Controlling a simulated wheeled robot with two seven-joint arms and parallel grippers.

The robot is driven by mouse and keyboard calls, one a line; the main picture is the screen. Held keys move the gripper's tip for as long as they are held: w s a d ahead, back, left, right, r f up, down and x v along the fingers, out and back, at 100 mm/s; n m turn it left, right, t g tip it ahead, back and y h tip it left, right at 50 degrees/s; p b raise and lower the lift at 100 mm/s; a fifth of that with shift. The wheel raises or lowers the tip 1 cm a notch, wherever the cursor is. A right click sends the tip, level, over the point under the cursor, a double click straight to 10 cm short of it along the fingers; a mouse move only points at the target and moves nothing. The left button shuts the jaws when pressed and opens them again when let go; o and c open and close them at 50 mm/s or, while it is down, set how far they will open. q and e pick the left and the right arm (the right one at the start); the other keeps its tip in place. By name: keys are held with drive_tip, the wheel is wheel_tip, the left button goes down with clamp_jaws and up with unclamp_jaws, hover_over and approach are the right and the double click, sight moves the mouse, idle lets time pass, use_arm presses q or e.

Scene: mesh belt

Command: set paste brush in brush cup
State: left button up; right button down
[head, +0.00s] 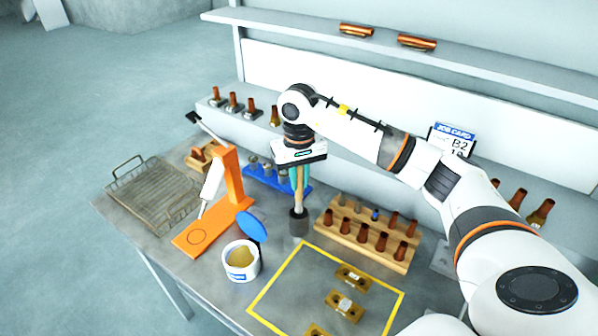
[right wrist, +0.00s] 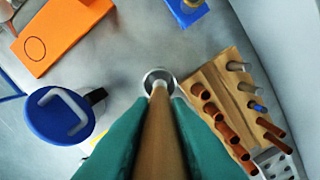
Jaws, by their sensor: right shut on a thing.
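My right gripper (head: 299,180) is shut on the paste brush (head: 299,195), holding its wooden handle upright. In the right wrist view the green fingers (right wrist: 155,130) close on both sides of the handle (right wrist: 159,125). The brush cup (head: 299,224) is a small dark cylinder on the table, directly below the gripper. In the right wrist view its round metal rim (right wrist: 152,75) shows around the handle's far end. The brush's lower end is at the cup's mouth; its bristles are hidden and I cannot tell how deep they are. My left gripper is not in view.
A wooden rack with copper pieces (head: 364,236) stands right of the cup. The paste tub (head: 241,272), blue lid (head: 251,226) and orange stand (head: 228,180) are left. A blue rack (head: 262,180) is behind; a yellow-outlined area (head: 277,279) is in front.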

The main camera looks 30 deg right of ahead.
sight(299, 203)
drive_tip(key=shift+f+b, duration=1.4)
drive_tip(key=shift+f, duration=1.85)
drive_tip(key=c, duration=1.3)
unclamp_jaws()
drive_tip(key=shift+f+b, duration=0.1)
drive_tip(key=shift+b, duration=0.2)
drive_tip(key=shift+a, duration=0.1)
